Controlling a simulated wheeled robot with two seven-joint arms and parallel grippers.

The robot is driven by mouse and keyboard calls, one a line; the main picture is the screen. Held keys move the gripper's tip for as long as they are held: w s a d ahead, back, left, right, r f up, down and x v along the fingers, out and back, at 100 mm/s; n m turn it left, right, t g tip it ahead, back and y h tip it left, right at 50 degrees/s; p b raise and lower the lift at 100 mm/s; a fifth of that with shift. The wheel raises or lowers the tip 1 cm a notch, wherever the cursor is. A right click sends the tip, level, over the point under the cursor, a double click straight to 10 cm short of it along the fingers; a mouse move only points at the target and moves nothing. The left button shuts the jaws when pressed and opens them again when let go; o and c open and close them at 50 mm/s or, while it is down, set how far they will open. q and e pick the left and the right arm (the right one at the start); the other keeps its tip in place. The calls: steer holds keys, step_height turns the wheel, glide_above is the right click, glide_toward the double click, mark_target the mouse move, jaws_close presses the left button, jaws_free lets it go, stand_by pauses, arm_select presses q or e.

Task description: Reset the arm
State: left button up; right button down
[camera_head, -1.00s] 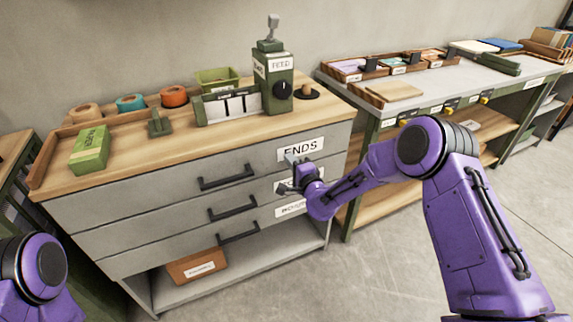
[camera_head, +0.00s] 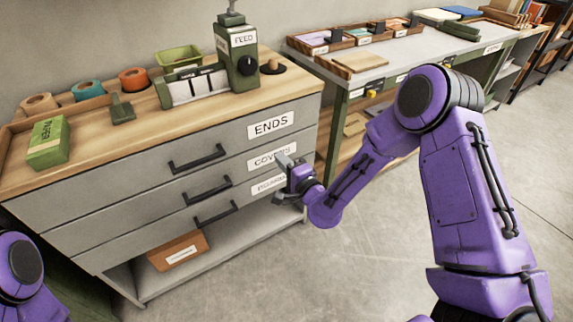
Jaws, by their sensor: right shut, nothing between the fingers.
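My right arm is purple and reaches in from the right side. Its gripper (camera_head: 288,163) is shut and empty, in front of the right part of the drawer cabinet (camera_head: 110,187), near the label reading COVERS (camera_head: 268,157). I cannot tell whether it touches the drawer front. Of my left arm only a purple joint shows at the lower left; its gripper is not in view. The drawers look closed, with dark handles and labels, the top one reading ENDS (camera_head: 271,125).
On the cabinet top stand a green FEED machine (camera_head: 237,59), tape rolls (camera_head: 134,78) and a green paper box (camera_head: 48,143). An orange-brown box (camera_head: 179,251) sits on the lower shelf. A second bench (camera_head: 358,71) with trays stands behind right. Floor at centre is clear.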

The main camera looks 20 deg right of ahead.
steer(key=s+d+f+n+g+h+p, duration=0.35)
steer(key=s+f+n+g, duration=0.45)
steer(key=s+f, duration=0.85)
steer(key=s+d+f+g+h+p, duration=0.1)
steer(key=s+g, duration=0.2)
steer(key=s, duration=0.7)
steer(key=s+d+f+n+g+h+p, duration=0.1)
steer(key=s+d+g, duration=0.1)
steer(key=s, duration=0.9)
steer(key=shift+d+n+g, duration=0.25)
steer(key=shift+n+g, duration=0.05)
steer(key=shift+g, duration=0.5)
